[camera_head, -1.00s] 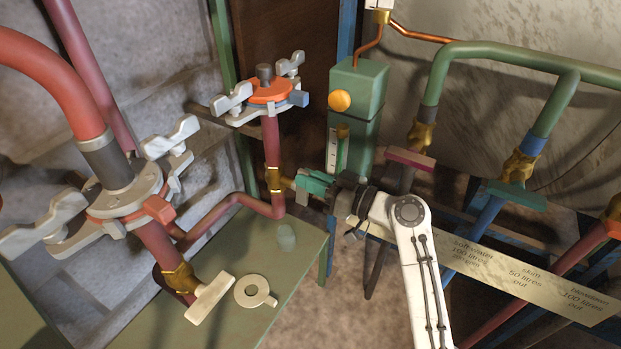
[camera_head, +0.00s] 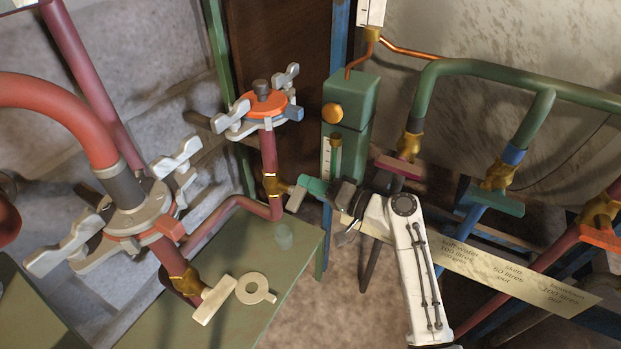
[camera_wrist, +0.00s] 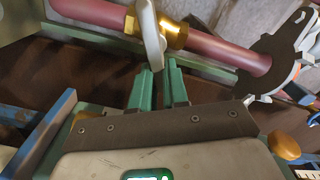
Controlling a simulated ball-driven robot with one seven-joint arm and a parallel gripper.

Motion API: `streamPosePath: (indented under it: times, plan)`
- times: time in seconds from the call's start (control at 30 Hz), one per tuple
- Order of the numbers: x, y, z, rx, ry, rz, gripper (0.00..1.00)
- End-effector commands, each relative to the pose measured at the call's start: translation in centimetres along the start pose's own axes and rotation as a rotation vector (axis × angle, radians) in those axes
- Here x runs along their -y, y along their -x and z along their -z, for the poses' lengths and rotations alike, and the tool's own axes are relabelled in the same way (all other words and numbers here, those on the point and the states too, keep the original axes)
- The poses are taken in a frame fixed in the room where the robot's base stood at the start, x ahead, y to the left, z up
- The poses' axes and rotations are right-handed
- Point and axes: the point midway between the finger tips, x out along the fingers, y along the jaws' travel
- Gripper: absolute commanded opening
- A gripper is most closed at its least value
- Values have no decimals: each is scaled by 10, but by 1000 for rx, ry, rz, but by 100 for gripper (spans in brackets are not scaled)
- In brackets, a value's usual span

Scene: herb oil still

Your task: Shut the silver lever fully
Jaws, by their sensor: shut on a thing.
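The silver lever (camera_head: 296,198) sits on the brass valve (camera_head: 272,186) in the thin red pipe, left of centre in the head view. In the wrist view the lever (camera_wrist: 150,32) stands roughly crosswise to the red pipe, beside the brass valve body (camera_wrist: 174,36). My gripper (camera_head: 305,186) has green fingers and reaches the lever from the right. In the wrist view my gripper (camera_wrist: 158,72) is shut on the lever's near end, which lies between the fingertips. The fingers partly hide that end.
A green box with an orange knob (camera_head: 332,113) stands just behind my gripper. A flange with clamps (camera_head: 262,105) is above the valve. Green and blue pipes (camera_head: 482,212) crowd the right.

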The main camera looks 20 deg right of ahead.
Motion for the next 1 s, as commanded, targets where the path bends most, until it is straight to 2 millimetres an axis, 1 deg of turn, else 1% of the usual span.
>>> streamPosePath:
  times: [0.03, 0.2, 0.5, 0.7, 1.0]
  plan:
    - [3, -2, 3, -3, -40, 1, 0]
    - [-2, -2, 3, -3, -193, 2, 0]
    - [-8, -3, 0, -3, -398, 2, 0]
    - [-10, -3, -1, -3, -477, 4, 0]
    - [-12, -3, -2, -3, -520, 4, 0]
